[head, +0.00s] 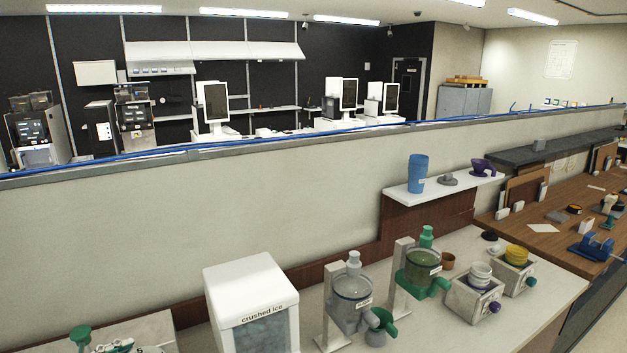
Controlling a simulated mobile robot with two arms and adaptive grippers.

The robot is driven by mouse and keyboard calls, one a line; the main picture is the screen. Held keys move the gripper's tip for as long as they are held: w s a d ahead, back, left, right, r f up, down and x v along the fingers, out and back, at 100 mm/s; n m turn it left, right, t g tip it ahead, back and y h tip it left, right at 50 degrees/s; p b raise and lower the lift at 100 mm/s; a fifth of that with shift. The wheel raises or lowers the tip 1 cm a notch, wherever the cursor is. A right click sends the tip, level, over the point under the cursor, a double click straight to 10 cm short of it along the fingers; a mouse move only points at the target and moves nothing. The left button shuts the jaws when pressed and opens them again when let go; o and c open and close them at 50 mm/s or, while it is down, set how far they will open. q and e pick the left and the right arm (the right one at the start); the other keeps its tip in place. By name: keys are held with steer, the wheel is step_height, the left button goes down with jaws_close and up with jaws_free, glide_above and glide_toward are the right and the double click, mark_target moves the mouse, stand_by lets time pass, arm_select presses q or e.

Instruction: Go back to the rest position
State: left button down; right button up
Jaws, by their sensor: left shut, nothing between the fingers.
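I cannot make out either of my grippers in the head view. The counter (545,297) in front of me runs along a pale partition wall (290,185). A white crushed ice bin (238,283) stands on it near the bottom middle. To its right are a grey-lidded dispenser (352,290) and a green-lidded dispenser (424,262), each beside a pale upright stand.
A wall shelf (440,187) holds a blue cup (417,173). A wooden desk (560,235) with small items is at right. Green-topped items (80,337) show at bottom left.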

arm_select(q)
steer(key=s+d+f+n+g+y, duration=0.3)
steer(key=s+f+n+g+y, duration=0.35)
steer(key=s+f, duration=0.55)
steer(key=s+d+f+n+g+h, duration=0.25)
steer(key=s+d+f+g, duration=0.35)
steer(key=s+d, duration=0.65)
step_height(320, 180, down, 33)
steer(key=s+m+b, duration=0.1)
steer(key=s+b, duration=0.1)
steer(key=b, duration=0.5)
steer(key=s+a+f+b, duration=0.2)
steer(key=s+f, duration=0.6)
steer(key=f, duration=0.3)
steer(key=s+a+f+g+b, duration=0.1)
steer(key=s+f+b, duration=0.2)
steer(key=s+f, duration=0.5)
step_height(320, 180, down, 3)
steer(key=shift+s+a+r+b, duration=0.1)
steer(key=shift+s+a+b, duration=0.05)
steer(key=shift+a+b, duration=0.2)
arm_select(e)
step_height(320, 180, down, 13)
steer(key=shift+w+a+r, duration=0.15)
steer(key=shift+a+r, duration=0.05)
steer(key=shift+a, duration=0.15)
arm_select(q)
steer(key=shift+g, duration=0.25)
arm_select(e)
steer(key=shift+d, duration=0.2)
